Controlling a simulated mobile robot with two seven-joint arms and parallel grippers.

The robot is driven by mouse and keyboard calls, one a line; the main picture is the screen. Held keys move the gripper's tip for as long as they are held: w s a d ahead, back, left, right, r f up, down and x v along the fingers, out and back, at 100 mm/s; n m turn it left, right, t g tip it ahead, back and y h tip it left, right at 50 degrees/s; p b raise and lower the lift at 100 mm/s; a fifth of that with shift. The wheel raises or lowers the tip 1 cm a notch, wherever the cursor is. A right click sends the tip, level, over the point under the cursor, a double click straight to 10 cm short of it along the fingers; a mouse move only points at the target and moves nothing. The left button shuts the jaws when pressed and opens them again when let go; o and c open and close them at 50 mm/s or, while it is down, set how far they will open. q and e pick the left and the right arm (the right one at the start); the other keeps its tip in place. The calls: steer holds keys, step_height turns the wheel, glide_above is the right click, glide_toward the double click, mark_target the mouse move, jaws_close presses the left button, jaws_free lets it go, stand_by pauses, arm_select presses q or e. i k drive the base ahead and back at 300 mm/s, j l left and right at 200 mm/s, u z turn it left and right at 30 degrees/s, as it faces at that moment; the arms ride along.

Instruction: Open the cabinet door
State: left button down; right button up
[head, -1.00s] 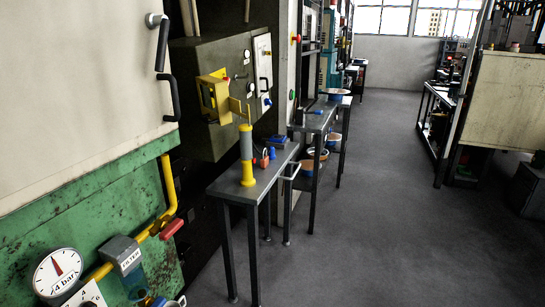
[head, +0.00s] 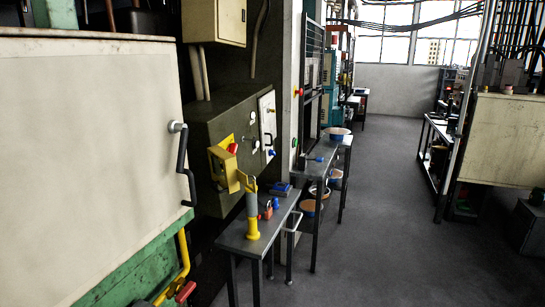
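A large cream cabinet door or panel (head: 90,160) fills the left of the head view, above a green machine base (head: 140,275). A black handle (head: 183,165) with a grey mount is at its right edge. The panel looks closed. A smaller white panel (head: 267,115) with a dark handle is on the dark machine box farther back, and it also looks closed. I cannot tell which of the two is the task's door. Neither of my grippers is in view.
A yellow bracket (head: 222,168) projects from the dark box (head: 225,130). More benches line the wall behind. The grey floor (head: 385,220) at centre right is clear.

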mark_target(90, 178)
steer(key=u, duration=0.45)
steer(key=i+j+u, duration=0.1)
steer(key=u, duration=0.8)
